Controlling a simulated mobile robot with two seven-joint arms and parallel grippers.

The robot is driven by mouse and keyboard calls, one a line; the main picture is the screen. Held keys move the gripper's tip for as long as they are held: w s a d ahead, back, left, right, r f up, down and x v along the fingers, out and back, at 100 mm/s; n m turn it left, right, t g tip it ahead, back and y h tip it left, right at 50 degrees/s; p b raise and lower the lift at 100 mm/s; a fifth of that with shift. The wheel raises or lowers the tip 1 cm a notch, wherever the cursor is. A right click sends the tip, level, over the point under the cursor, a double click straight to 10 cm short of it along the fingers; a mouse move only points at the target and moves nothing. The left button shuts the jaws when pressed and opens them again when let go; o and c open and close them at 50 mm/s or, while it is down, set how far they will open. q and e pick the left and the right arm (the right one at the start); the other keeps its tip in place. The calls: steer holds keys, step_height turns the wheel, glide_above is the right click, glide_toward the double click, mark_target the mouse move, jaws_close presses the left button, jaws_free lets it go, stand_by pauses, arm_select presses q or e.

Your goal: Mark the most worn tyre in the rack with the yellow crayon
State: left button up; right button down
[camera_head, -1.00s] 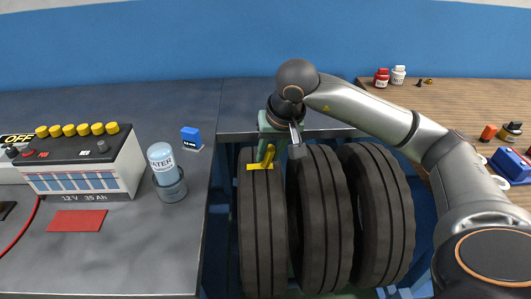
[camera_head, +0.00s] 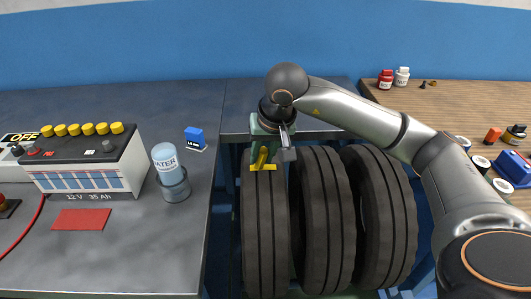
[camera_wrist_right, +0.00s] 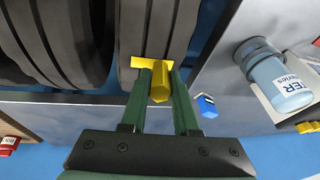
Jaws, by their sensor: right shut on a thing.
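Three black tyres stand side by side in the rack: the left tyre (camera_head: 264,235), the middle tyre (camera_head: 325,225) and the right tyre (camera_head: 385,220). The left tyre has smoother shoulders than the other two, which show notched edges. My right gripper (camera_wrist_right: 158,70) is shut on the yellow crayon (camera_wrist_right: 160,85), which also shows in the head view (camera_head: 261,157). A yellow stripe (camera_wrist_right: 139,62) runs across the top of the left tyre's tread. The crayon is right at the stripe; I cannot tell if it touches. My left gripper is out of view.
The left bench holds a battery (camera_head: 85,165), a water bottle (camera_head: 165,160) in a holder, a blue block (camera_head: 194,136) and a red mat (camera_head: 81,219). The wooden bench (camera_head: 440,100) at right carries jars and a blue box (camera_head: 513,168).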

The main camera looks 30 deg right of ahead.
steer(key=shift+d, duration=0.1)
steer(key=shift+s+d+b, duration=0.3)
steer(key=shift+d, duration=0.05)
steer(key=shift+f, duration=0.1)
stand_by(0.4)
steer(key=shift+r+p, duration=2.6)
steer(key=shift+r, duration=1)
steer(key=shift+f, duration=0.1)
